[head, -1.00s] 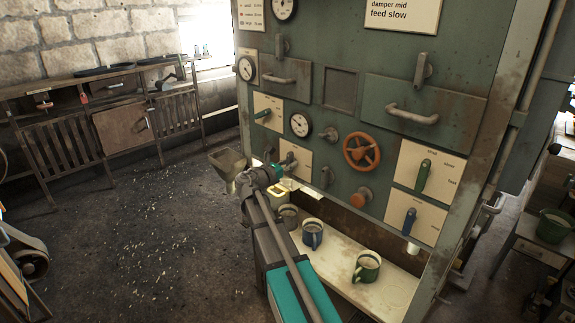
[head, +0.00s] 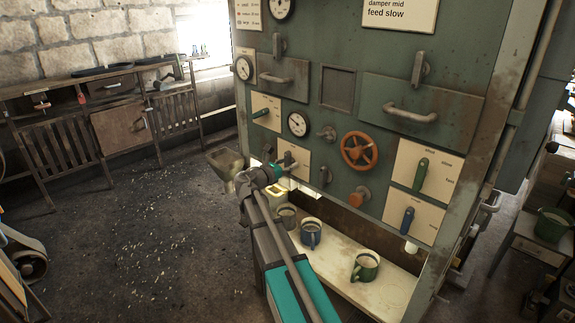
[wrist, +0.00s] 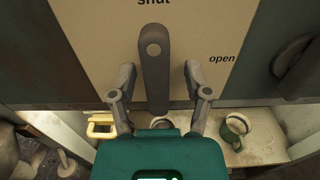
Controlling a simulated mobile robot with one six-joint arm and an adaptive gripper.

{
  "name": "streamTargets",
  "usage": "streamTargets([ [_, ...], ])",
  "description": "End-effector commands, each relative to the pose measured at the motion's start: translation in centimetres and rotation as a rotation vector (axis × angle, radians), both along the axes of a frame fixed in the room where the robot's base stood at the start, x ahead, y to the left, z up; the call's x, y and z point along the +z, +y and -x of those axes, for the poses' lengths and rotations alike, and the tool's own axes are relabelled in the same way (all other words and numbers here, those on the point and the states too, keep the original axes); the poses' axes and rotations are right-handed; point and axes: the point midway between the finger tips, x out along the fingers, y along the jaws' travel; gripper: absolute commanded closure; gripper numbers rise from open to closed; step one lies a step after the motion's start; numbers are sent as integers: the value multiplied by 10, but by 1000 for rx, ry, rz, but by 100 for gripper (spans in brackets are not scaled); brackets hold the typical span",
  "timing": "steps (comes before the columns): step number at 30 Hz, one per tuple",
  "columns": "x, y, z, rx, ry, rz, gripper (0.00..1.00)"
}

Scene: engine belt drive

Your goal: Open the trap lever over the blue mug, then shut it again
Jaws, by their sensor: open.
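A grey-brown lever (wrist: 153,70) stands in line under the word "shut" on a cream plate in the wrist view; "open" is printed to its right. My gripper (wrist: 158,76) is open, with one finger on each side of this lever; I cannot tell whether either touches it. In the head view my gripper (head: 276,172) is at the lower left of the green panel and partly hides that plate. The blue mug (head: 311,234) stands on the shelf below, just right of my arm.
An orange wheel (head: 359,151), a green lever (head: 421,175) and a blue lever (head: 407,220) are further right on the panel.

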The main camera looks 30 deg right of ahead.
Motion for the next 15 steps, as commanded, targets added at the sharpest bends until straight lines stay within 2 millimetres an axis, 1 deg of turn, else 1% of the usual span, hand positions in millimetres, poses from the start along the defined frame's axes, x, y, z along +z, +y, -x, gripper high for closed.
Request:
streamTargets([
  [4,0,5,2,1,0,0,37],
  [8,0,14,5,2,0,0,37],
  [11,0,25,10,2,0,0,37],
  [15,0,44,17,3,0,0,37],
])
